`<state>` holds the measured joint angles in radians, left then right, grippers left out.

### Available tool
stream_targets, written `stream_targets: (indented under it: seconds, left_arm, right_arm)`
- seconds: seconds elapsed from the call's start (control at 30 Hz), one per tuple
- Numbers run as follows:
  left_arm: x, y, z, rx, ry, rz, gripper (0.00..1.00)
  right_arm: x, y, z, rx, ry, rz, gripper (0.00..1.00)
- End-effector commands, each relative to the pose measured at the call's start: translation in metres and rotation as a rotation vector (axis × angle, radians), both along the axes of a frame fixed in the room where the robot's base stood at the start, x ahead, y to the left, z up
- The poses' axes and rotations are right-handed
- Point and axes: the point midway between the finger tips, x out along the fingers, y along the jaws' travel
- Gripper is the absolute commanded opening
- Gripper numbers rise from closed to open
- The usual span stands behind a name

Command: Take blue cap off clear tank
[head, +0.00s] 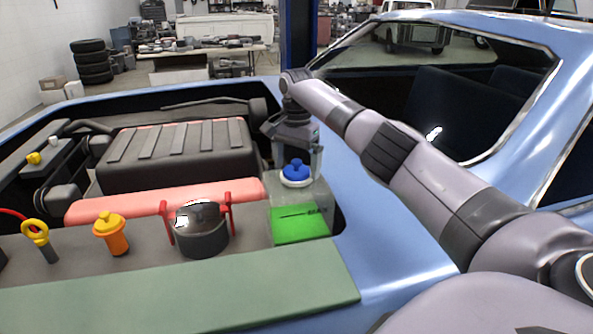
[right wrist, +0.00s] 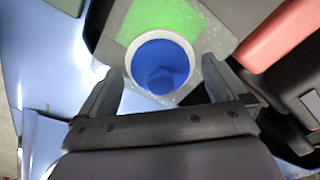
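The blue cap (head: 296,170) sits on the white neck of the clear tank (head: 318,190), at the right end of the engine bay, with green liquid low in the tank. In the right wrist view the blue cap (right wrist: 161,66) shows inside its white ring, just beyond the fingertips. My right gripper (head: 297,150) is open above and behind the cap, and its two fingers (right wrist: 163,85) stand apart on either side of the cap in the right wrist view. I cannot tell whether they touch it. My left gripper is not in view.
A dark pot-like reservoir (head: 201,238) with red clips stands left of the tank. An orange and yellow dipstick cap (head: 111,234) and a yellow ring (head: 36,232) are farther left. The black engine cover (head: 175,155) lies behind. The blue car body (head: 385,240) borders the tank on the right.

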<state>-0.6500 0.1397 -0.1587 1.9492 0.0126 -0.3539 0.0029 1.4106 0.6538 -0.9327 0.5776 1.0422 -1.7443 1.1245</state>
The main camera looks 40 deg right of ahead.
Motion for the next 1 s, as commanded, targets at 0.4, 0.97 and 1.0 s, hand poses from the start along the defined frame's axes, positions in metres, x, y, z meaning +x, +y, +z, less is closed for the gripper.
stream_targets:
  seconds: [0.4, 0.97, 1.0]
  left_arm:
    - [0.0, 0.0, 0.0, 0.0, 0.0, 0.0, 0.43]
    - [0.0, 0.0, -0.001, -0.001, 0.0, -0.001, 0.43]
    - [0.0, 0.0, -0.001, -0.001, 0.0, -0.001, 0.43]
  right_arm:
    - [0.0, 0.0, 0.001, 0.0, 0.0, 0.0, 0.4]
    - [0.001, 0.001, 0.079, 0.002, -0.005, 0.0, 0.4]
    - [0.001, 0.001, 0.083, 0.003, -0.002, 0.0, 0.4]
